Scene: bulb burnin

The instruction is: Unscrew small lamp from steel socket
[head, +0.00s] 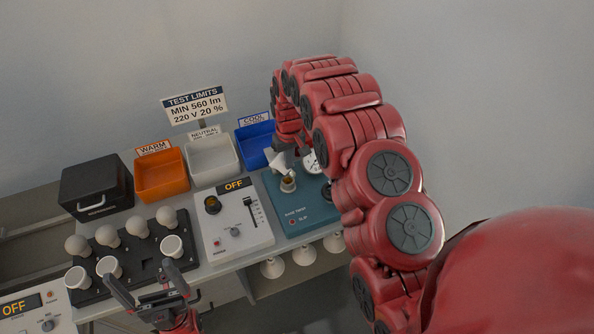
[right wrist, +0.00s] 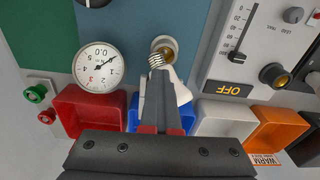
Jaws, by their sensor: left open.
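The small lamp, white with a silver screw base (right wrist: 157,60), is in my right gripper (right wrist: 160,85) in the right wrist view. Its white body (right wrist: 181,92) shows beside the fingers. The screw thread is in view, at the mouth of the steel socket (right wrist: 166,45), and the lamp looks tilted. In the head view the white lamp (head: 279,162) is just above the socket (head: 288,184) on the teal panel; whether they touch is unclear. My right fingers are partly hidden in the head view. My left gripper (head: 147,284) is open and empty at the bulb tray's front edge.
A black tray (head: 140,262) holds several white bulbs. Orange (head: 162,190), white (head: 212,175) and blue (head: 255,156) bins stand behind. A dial gauge (right wrist: 99,68) and red bin (right wrist: 92,112) are near the socket. A white test panel (head: 235,240) reads OFF.

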